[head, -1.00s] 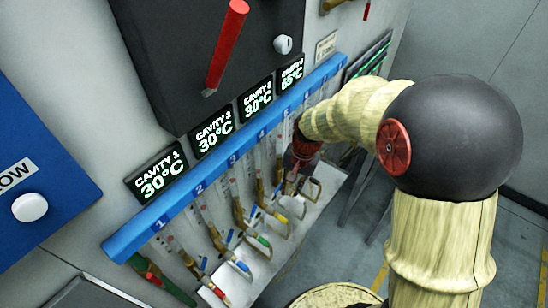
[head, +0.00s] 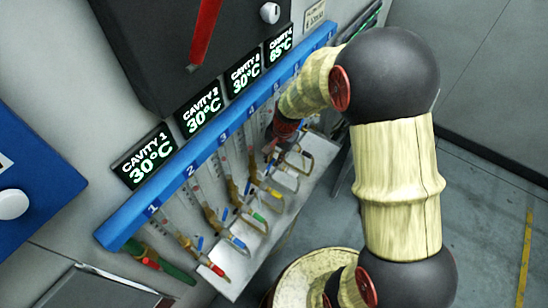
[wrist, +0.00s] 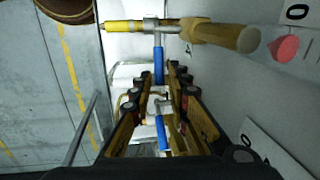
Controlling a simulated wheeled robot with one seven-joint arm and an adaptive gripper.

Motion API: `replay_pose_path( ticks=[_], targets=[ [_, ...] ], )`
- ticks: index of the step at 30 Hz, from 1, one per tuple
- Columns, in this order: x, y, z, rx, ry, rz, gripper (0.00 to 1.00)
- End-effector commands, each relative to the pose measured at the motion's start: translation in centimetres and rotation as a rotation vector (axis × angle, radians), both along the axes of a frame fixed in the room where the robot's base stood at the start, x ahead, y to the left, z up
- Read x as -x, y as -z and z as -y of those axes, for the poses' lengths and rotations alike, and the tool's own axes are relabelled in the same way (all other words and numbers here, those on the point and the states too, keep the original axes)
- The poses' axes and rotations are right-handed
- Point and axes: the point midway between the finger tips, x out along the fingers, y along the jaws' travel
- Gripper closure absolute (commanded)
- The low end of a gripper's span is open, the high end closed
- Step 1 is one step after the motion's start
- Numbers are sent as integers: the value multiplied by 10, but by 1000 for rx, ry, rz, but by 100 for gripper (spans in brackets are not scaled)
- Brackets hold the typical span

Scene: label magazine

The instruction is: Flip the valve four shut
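A row of brass valves hangs below a blue numbered manifold (head: 205,150) in the head view. By counting, valve four (head: 252,176) is the one with the yellow-banded hose end. In the wrist view, a brass valve with a yellow end (wrist: 185,30) crosses the top, and its blue lever (wrist: 158,66) points toward my gripper (wrist: 157,82). My gripper is open, with the blue lever's lower end between or just ahead of its fingertips; contact cannot be told. A second blue lever (wrist: 162,132) shows deeper between the fingers. In the head view my arm partly hides the gripper.
Neighbouring valves and looped hoses stand close on both sides, above a pale ledge (head: 240,275). Temperature displays (head: 143,155) and a dark box with a red handle (head: 205,32) are above the manifold. Open floor (head: 485,215) lies to the right.

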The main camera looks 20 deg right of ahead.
Motion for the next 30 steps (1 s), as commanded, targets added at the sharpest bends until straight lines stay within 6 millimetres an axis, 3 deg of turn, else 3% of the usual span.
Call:
replay_pose_path(
  ticks=[9, 18, 30],
  targets=[
    [-1, 2, 0, 0, -1, 2, 83],
    [-1, 2, 0, 1, -1, 1, 100],
    [0, 2, 0, 1, -1, 1, 100]
  ],
)
